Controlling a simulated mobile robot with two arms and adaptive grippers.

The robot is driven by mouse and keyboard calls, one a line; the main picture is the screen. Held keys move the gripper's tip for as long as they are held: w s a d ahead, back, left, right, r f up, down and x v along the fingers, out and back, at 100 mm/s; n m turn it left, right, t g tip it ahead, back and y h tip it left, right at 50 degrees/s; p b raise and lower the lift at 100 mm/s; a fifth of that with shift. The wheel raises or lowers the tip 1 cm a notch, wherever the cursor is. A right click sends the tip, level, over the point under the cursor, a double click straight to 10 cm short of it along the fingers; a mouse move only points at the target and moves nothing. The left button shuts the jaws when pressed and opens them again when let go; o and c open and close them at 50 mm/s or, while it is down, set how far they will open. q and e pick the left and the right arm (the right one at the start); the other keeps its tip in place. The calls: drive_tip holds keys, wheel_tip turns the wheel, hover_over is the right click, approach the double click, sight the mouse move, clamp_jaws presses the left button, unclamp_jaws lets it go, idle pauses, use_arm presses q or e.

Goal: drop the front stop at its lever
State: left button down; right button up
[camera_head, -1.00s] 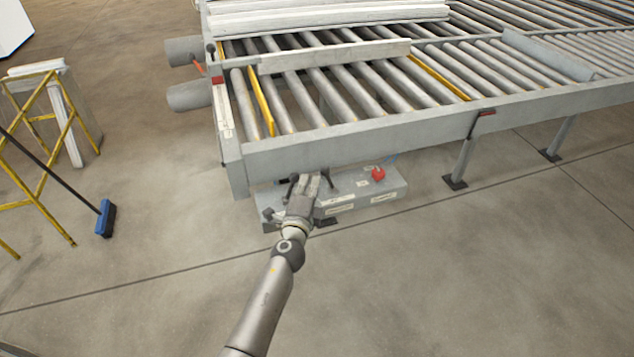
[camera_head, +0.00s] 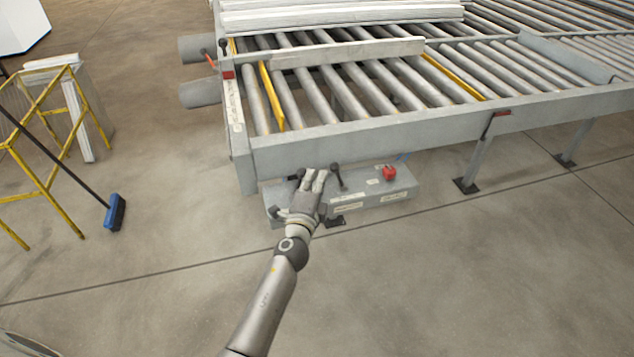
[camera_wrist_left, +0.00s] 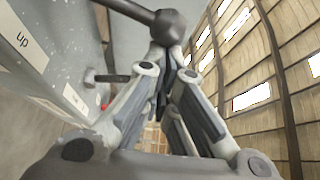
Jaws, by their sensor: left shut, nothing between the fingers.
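A grey control box (camera_head: 378,190) sits low under the front rail of the roller bench. Black levers stand on it: one lever (camera_head: 337,172) just right of my left gripper (camera_head: 316,174), another partly hidden at its left. My left gripper is shut and empty at the levers. In the left wrist view a dark lever with a round knob (camera_wrist_left: 170,26) is right at the fingertips (camera_wrist_left: 163,62); I cannot tell whether they touch. A second lever (camera_wrist_left: 108,78) is beyond, at left. An "UP" label (camera_wrist_left: 25,42) shows on the box. I cannot tell which part is the front stop.
Yellow bars (camera_head: 271,96) (camera_head: 452,78) lie between the rollers. A white profile (camera_head: 345,52) lies across them. A red button (camera_head: 389,173) is on the box's right part. The bench's front rail (camera_head: 400,132) overhangs it. A yellow stand (camera_head: 40,150) and a blue broom (camera_head: 115,212) are at left.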

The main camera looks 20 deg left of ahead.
use_arm(q)
drive_tip(key=a+n+b, duration=0.1)
drive_tip(key=b, duration=0.2)
drive_tip(key=s+a+n+t+b, duration=0.1)
drive_tip(key=b, duration=0.1)
drive_tip(key=s+a+n+b, duration=0.1)
drive_tip(key=n+b, duration=0.1)
drive_tip(key=b, duration=0.1)
drive_tip(key=shift+r+t+y+b, duration=0.15)
drive_tip(key=shift+t+y+b, duration=0.2)
drive_tip(key=shift+t+y, duration=0.05)
drive_tip(key=shift+s+a+r+n+t+y+b, duration=0.35)
drive_tip(key=shift+n+b, duration=0.25)
drive_tip(key=shift+n, duration=0.2)
drive_tip(key=shift+s+a+r, duration=0.1)
drive_tip(key=shift+s+a, duration=0.2)
drive_tip(key=shift+a, duration=0.25)
